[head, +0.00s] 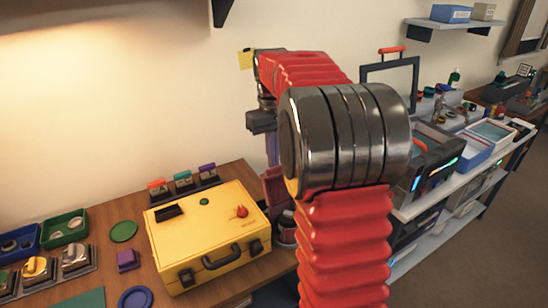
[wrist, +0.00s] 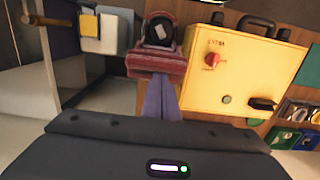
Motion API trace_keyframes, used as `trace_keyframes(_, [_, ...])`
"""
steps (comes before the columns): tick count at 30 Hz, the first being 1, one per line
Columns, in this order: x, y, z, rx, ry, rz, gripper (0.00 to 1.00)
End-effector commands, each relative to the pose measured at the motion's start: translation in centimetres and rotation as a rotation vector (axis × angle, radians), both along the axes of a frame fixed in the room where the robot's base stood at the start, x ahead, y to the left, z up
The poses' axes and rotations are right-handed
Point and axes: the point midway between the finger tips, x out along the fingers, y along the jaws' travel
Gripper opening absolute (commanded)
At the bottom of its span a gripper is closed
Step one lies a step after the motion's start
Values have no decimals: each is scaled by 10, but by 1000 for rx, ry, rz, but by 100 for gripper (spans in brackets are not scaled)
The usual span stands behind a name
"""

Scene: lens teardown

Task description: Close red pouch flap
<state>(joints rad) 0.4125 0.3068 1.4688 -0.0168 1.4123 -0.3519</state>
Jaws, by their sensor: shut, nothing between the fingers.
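The red pouch (head: 287,236) stands on the wooden bench to the right of the yellow case, partly hidden behind my arm. Its maroon flap (head: 275,187) stands raised in the head view. In the wrist view the flap (wrist: 156,61) lies across the near side of the pouch, and the dark opening (wrist: 160,30) shows a grey item inside. My gripper (head: 272,163) points down just above the flap. Its closed fingers also show in the wrist view (wrist: 161,80), with the tips at the flap's edge. I cannot tell whether they touch it.
The yellow case (head: 205,230) stands close beside the pouch, with a handle and a red knob on it. Several coloured switches (head: 183,183) stand behind it. A green tray (head: 66,228) and a blue ring (head: 135,298) lie to the left. A shelf unit stands at the right.

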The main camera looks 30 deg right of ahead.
Motion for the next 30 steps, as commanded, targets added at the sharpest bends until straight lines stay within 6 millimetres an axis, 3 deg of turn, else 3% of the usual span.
trace_keyframes(13, [-11,3,4,-5,-68,-3,0])
trace_keyframes(30, [-47,8,4,-20,-326,0,0])
